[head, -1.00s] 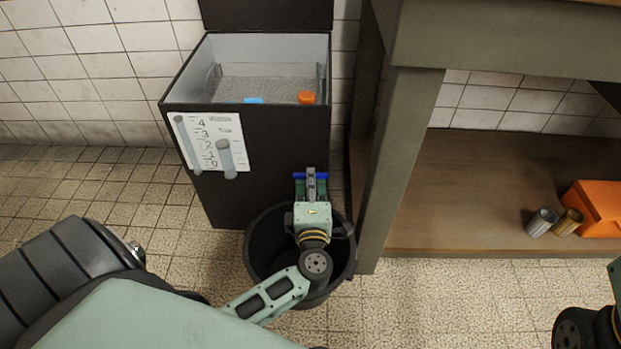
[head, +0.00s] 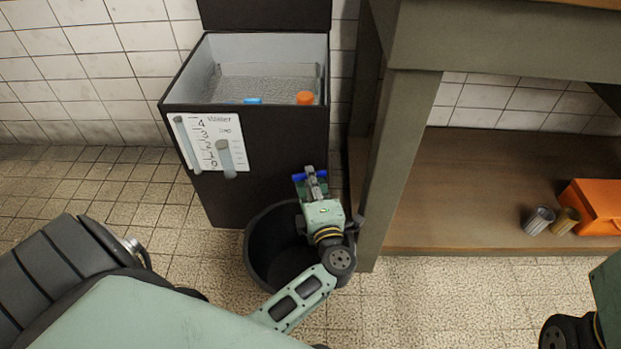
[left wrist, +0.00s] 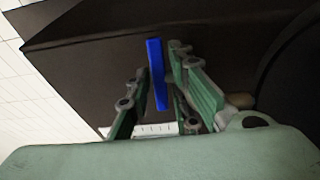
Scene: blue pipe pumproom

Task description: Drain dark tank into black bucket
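The dark tank (head: 262,155) stands against the tiled wall, its top open with a clear liquid surface inside. A white level gauge (head: 213,143) is on its front. The black bucket (head: 268,262) stands on the floor at the tank's foot; the part of its inside that shows is dark and no liquid can be made out. My left gripper (head: 311,179) is over the bucket at the tank's front, with its fingers around a blue handle (head: 322,174). In the left wrist view, the blue handle (left wrist: 157,75) lies closely between the fingers.
A blue cap (head: 253,101) and an orange cap (head: 305,98) show in the tank. A grey bench leg (head: 390,165) stands close right of the bucket. Two small cans and an orange box (head: 597,207) sit on the bench's lower shelf. Floor at left is clear.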

